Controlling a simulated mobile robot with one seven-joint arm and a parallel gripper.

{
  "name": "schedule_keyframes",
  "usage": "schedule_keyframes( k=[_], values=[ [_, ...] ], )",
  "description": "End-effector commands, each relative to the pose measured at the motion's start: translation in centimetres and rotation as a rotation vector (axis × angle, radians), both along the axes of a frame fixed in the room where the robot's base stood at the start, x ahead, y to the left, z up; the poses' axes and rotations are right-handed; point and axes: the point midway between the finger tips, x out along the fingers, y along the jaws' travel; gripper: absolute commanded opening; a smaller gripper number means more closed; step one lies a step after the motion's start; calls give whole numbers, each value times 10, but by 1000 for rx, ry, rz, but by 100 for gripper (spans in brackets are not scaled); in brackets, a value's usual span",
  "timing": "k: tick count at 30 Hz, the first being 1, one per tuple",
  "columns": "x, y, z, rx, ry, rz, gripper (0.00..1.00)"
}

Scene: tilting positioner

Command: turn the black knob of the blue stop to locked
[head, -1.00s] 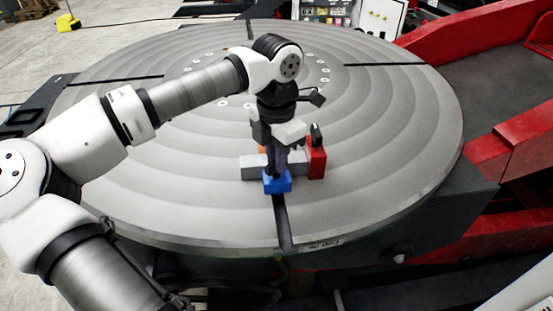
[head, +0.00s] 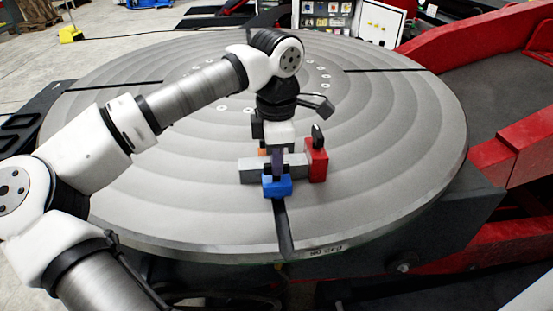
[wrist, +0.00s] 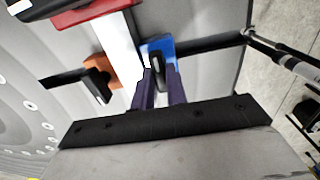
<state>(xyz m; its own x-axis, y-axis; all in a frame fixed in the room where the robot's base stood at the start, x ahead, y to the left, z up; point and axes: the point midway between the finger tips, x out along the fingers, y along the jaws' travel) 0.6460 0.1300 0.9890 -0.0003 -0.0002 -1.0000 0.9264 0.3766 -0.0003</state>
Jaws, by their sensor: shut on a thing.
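The blue stop (head: 278,187) sits on the round grey table near its front slot, against the near side of a grey bar (head: 250,170). In the wrist view the blue stop (wrist: 160,45) shows beyond my fingers, with its black knob (wrist: 157,66) between the fingertips. My gripper (head: 278,168) points down over the blue stop, and its dark purple fingers are shut on the knob. In the wrist view the fingers (wrist: 158,80) stand on both sides of the knob. The knob's exact angle is hard to tell.
A red stop (head: 317,163) with a black knob (head: 318,136) stands at the bar's right end. An orange stop (wrist: 101,72) with a black knob (wrist: 98,86) is on the bar's far side. The round table (head: 400,130) is otherwise mostly clear.

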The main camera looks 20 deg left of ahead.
Motion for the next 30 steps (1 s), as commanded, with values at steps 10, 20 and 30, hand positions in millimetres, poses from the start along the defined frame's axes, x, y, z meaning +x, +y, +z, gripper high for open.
schedule_keyframes(
  k=[10,20,30],
  values=[
    [0,0,1,0,-2,-7,0],
    [0,0,0,0,-1,-5,36],
    [1,1,14,2,-2,-3,36]
  ],
)
